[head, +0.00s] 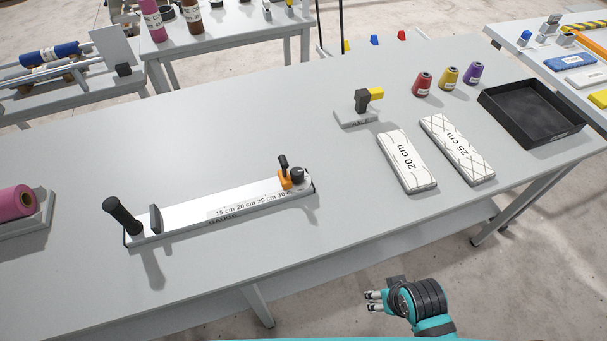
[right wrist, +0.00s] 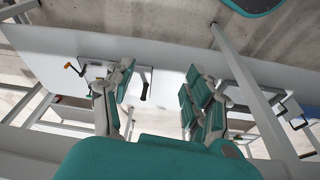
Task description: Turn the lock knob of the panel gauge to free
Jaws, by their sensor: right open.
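The panel gauge (head: 190,213) is a long pale bar marked in cm, lying on the grey table left of centre in the head view. A black upright handle (head: 122,214) stands at its left end. An orange slider (head: 285,181) sits near its right end, by the 30 cm mark. A black lever (head: 283,162) and a dark round knob (head: 297,173) are on or beside the slider; I cannot tell which is the lock knob or its setting. My right gripper (head: 370,301) is open and empty, off the table's front edge, well away from the gauge. My left gripper is out of view.
White 20 cm (head: 407,162) and 25 cm (head: 457,148) pads, a black tray (head: 530,112), thread spools (head: 447,78) and a small stand with a yellow part (head: 375,94) occupy the right side. A pink roll (head: 15,200) is at left. The table in front of the gauge is clear.

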